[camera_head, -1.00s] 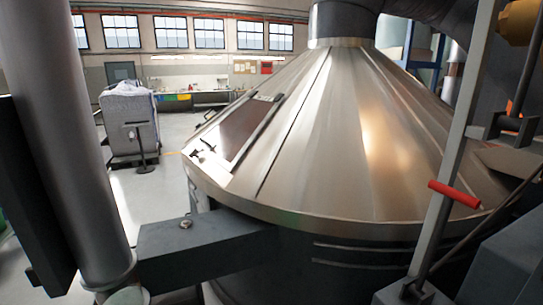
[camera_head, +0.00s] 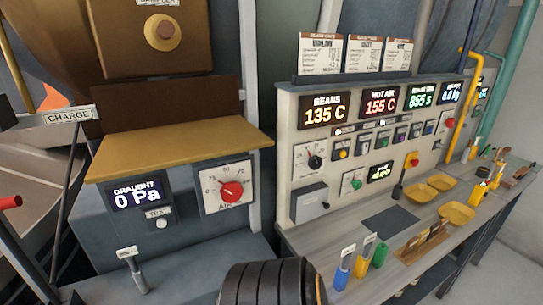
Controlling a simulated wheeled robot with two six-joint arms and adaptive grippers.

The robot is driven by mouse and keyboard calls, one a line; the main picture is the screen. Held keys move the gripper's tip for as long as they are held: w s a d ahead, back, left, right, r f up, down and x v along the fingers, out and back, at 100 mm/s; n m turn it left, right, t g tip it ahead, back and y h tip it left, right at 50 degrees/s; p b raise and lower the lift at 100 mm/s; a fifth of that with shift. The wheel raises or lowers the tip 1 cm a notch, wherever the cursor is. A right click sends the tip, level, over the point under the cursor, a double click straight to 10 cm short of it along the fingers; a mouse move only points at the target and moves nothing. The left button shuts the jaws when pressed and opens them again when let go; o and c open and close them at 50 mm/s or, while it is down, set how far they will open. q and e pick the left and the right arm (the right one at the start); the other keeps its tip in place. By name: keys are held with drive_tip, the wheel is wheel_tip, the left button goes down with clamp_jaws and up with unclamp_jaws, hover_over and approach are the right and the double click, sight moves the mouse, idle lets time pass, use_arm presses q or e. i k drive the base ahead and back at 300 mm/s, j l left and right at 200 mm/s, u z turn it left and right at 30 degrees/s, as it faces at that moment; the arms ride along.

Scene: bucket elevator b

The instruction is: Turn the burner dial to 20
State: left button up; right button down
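A pale control panel (camera_head: 284,160) stands right of centre. On its left side is a dial with a black knob (camera_head: 315,161) on a white scale plate. Lower on the panel is a dial with a green knob (camera_head: 356,184). A larger dial with a red knob (camera_head: 231,191) sits on the separate grey box at left; its label seems to read AIR. The labels of the black and green dials are too small to read, so I cannot tell which is the burner dial. Neither gripper is in view.
Displays above show BEANS 135 C (camera_head: 324,111) and HOT AIR 155 C (camera_head: 380,102). A DRAUGHT display (camera_head: 137,194) reads 0 Pa. The counter (camera_head: 338,231) before the panel holds yellow trays (camera_head: 456,214) and tools. A black ribbed object (camera_head: 270,283) fills the bottom middle.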

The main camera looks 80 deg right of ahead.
sight(314, 162)
drive_tip(key=z, duration=3)
drive_tip(key=k+l+u, duration=0.1)
drive_tip(key=l+u, duration=0.15)
drive_tip(key=l, duration=0.15)
drive_tip(key=k+l+u, duration=0.35)
drive_tip(key=l+u, duration=0.15)
drive_tip(key=l, duration=0.2)
drive_tip(key=k+l+u, duration=0.3)
drive_tip(key=i, duration=0.1)
